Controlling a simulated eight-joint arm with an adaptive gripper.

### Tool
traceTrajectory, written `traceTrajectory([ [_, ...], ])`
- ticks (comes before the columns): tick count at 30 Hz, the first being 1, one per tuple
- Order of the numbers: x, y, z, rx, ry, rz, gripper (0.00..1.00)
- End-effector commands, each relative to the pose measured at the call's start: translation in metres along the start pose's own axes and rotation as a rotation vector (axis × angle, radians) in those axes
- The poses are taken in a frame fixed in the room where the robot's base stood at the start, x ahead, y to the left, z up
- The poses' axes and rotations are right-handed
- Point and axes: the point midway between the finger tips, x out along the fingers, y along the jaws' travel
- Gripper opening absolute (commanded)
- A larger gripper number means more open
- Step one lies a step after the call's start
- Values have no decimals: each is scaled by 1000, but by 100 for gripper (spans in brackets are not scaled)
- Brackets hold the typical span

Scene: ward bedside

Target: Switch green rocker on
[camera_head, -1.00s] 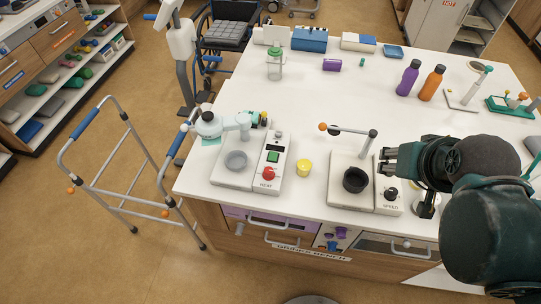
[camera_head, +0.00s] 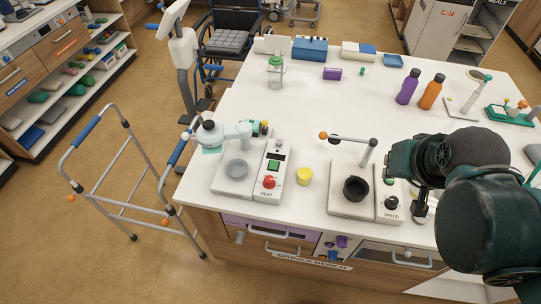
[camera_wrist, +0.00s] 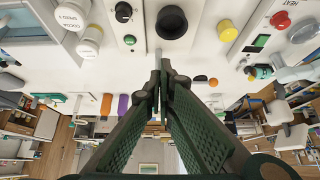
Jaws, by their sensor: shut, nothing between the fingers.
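A green rocker (camera_head: 273,166) sits on the white HEAT unit (camera_head: 268,193), above its red knob. It also shows in the wrist view (camera_wrist: 261,43). A second, small green switch (camera_head: 390,182) is on the SPEED unit (camera_head: 388,214), just above its black knob; it shows too in the wrist view (camera_wrist: 130,40). Whether either is on cannot be told. My gripper (camera_wrist: 160,68) is shut and empty, its fingertips together in the wrist view, apart from both switches in that picture. In the head view its fingertips are hard to make out beside the SPEED unit's far end.
A black cup (camera_head: 356,188) and a post with an orange-tipped arm (camera_head: 368,152) stand just left of the SPEED unit. A yellow cup (camera_head: 304,176) stands between the units. Purple (camera_head: 407,88) and orange (camera_head: 431,92) bottles stand farther back.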

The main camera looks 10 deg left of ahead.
Motion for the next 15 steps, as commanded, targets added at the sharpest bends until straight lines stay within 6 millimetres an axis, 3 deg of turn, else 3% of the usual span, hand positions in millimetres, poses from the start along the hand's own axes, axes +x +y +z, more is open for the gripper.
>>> traceTrajectory([
  [15,15,-60,-34,5,-101,-38,0],
])
